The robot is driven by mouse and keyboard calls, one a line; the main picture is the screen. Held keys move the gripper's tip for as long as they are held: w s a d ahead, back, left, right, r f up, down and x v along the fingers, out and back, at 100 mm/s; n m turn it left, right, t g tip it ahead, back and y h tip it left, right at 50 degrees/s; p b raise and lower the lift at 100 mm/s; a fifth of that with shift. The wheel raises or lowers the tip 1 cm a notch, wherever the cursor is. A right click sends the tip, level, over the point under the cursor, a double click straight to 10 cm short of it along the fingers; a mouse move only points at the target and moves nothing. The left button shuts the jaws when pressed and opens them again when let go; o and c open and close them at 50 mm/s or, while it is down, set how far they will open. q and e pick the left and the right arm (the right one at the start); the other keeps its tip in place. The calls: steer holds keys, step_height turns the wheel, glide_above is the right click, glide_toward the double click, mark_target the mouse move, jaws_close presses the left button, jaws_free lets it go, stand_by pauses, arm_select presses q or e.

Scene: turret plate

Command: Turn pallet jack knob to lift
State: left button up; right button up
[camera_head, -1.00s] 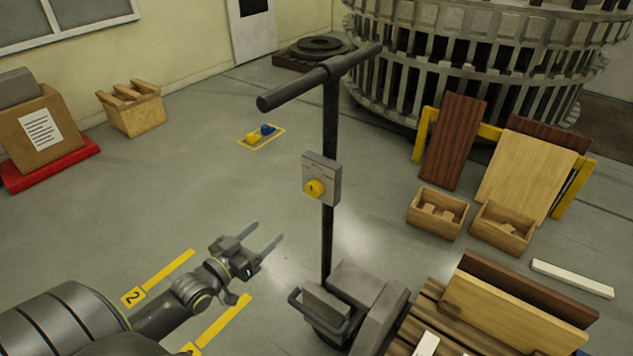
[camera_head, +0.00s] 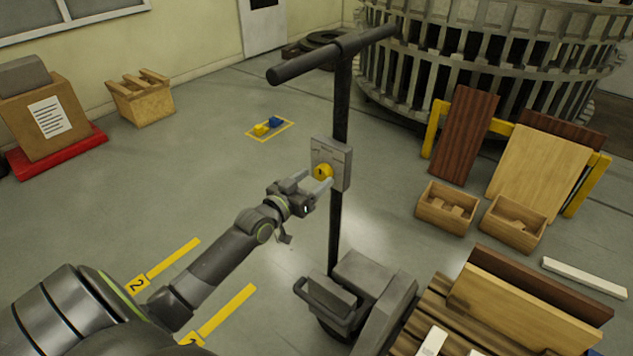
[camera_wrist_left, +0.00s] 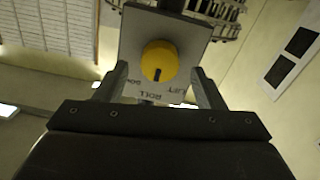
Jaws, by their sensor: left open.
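The pallet jack (camera_head: 365,285) stands upright with a dark pole and a T-shaped handle (camera_head: 330,56). A grey control plate (camera_head: 337,157) on its pole carries a round yellow knob (camera_head: 322,171). In the left wrist view the knob (camera_wrist_left: 159,62) sits on the plate (camera_wrist_left: 130,42), with the words ROLL and LIFT and a third partly hidden label below it. A dark mark on the knob points down, toward ROLL. My left gripper (camera_head: 319,184) is open just in front of the plate. Its fingers are on either side of the knob and apart from it. My right gripper is not in view.
A wooden pallet (camera_head: 425,322) with planks lies at the lower right, close to the jack. Two wooden boxes (camera_head: 447,208) and leaning boards (camera_head: 465,135) stand at the right. The floor left of the jack is clear, with yellow markings (camera_head: 172,258).

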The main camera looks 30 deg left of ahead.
arm_select(q)
steer(key=shift+w, duration=0.85)
steer(key=c, duration=1)
